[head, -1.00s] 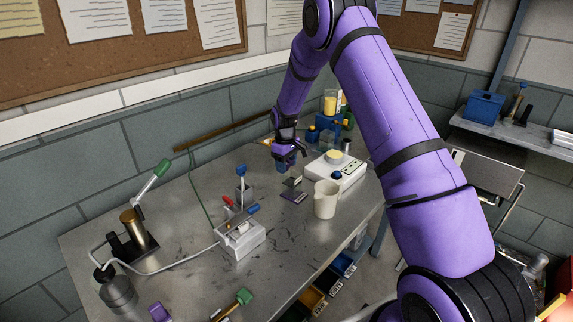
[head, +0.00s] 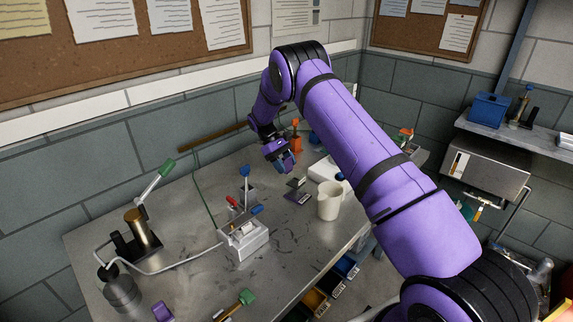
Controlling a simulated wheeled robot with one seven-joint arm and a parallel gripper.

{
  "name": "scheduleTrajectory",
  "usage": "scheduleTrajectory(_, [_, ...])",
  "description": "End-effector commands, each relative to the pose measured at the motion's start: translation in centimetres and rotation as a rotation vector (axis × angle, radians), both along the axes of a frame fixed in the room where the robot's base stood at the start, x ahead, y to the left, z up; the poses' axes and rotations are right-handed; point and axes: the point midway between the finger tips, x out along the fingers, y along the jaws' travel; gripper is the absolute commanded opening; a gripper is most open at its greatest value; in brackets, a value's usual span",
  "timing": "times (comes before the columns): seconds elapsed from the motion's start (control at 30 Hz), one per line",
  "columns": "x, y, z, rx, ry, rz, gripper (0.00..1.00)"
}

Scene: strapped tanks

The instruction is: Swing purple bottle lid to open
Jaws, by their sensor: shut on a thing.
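My gripper (head: 284,161) is above the back part of the metal bench (head: 185,262), pointing down. It is shut on a small blue thing, mostly hidden between the fingers. I cannot make out a bottle with a purple lid. A small purple-edged piece with a dark tilted plate (head: 297,194) sits on the bench just below and right of my gripper, apart from it. A purple object (head: 163,312) is cut off at the bottom edge; I cannot tell what it is.
A white beaker (head: 329,201) stands right of the plate. A white switch box (head: 243,238) with levers is in the middle. A brass cylinder on a black stand (head: 142,230) is at left. An orange item (head: 295,140) stands behind my gripper. My arm hides the bench's back right.

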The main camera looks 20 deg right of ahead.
Motion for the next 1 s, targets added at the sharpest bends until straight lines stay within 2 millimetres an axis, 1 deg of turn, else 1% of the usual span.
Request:
scheduleTrajectory(0.2, [0.1, 0.04, -0.1, -0.02, 0.038, 0.0, 0.28])
scheduleTrajectory(0.6, [0.1, 0.04, -0.1, -0.022, 0.043, 0.001, 0.28])
scheduleTrajectory(0.63, [0.1, 0.04, -0.1, -0.022, 0.043, 0.001, 0.56])
scheduleTrajectory(0.67, [0.1, 0.04, -0.1, -0.022, 0.043, 0.001, 0.63])
scheduleTrajectory(0.7, [0.1, 0.04, -0.1, -0.022, 0.043, 0.001, 0.72])
scheduleTrajectory(0.73, [0.1, 0.04, -0.1, -0.022, 0.043, 0.001, 0.78])
scheduleTrajectory(1.0, [0.14, 0.06, -0.06, -0.021, 0.042, 0.001, 0.78])
